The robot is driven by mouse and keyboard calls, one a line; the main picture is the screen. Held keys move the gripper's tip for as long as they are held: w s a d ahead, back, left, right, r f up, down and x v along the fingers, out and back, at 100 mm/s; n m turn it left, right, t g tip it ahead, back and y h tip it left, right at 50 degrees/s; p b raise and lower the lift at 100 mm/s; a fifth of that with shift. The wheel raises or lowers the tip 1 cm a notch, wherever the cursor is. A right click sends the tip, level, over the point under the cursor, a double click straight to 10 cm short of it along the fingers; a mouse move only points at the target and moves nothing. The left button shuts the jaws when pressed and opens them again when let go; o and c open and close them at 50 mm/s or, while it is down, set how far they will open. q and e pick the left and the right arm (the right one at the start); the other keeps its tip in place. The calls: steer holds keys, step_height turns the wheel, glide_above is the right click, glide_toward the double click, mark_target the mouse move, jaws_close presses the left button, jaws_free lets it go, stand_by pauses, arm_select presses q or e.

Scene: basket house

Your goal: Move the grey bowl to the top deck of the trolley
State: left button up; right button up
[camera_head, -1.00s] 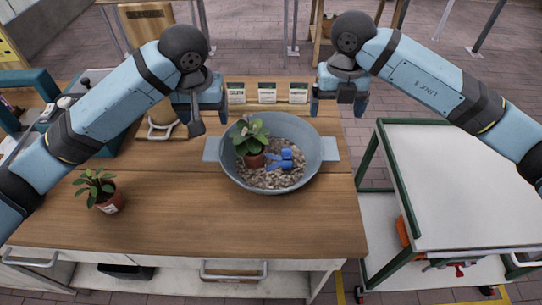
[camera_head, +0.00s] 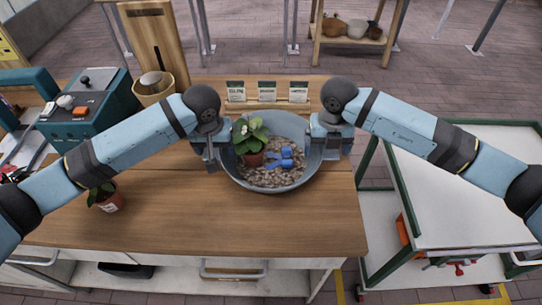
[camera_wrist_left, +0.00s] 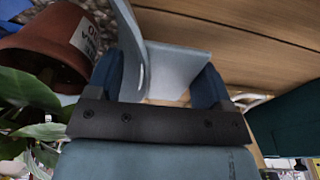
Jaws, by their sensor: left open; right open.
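The grey bowl (camera_head: 288,126) stands on the wooden bench, holding gravel, a potted plant (camera_head: 251,150) and a blue tool (camera_head: 281,158). My left gripper (camera_head: 211,158) is at the bowl's left handle and open. In the left wrist view, the grey handle (camera_wrist_left: 178,66) lies between its two fingers, not clamped. My right gripper (camera_head: 331,148) is open at the bowl's right side and hides most of that handle; I cannot tell whether it touches. The trolley's white top deck (camera_head: 465,205), with a green frame, stands right of the bench and is empty where visible.
Another potted plant (camera_head: 106,197) stands on the bench at the left, partly behind my left arm. Seed packets (camera_head: 267,92) stand on a rack behind the bowl. A teal machine (camera_head: 90,105) is at the back left. The bench front (camera_head: 200,225) is clear.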

arm_select(q)
steer(key=c, duration=1.1)
arm_select(e)
steer(key=c, duration=1.1)
arm_select(q)
steer(key=shift+c, duration=0.8)
arm_select(e)
steer(key=c, duration=0.5)
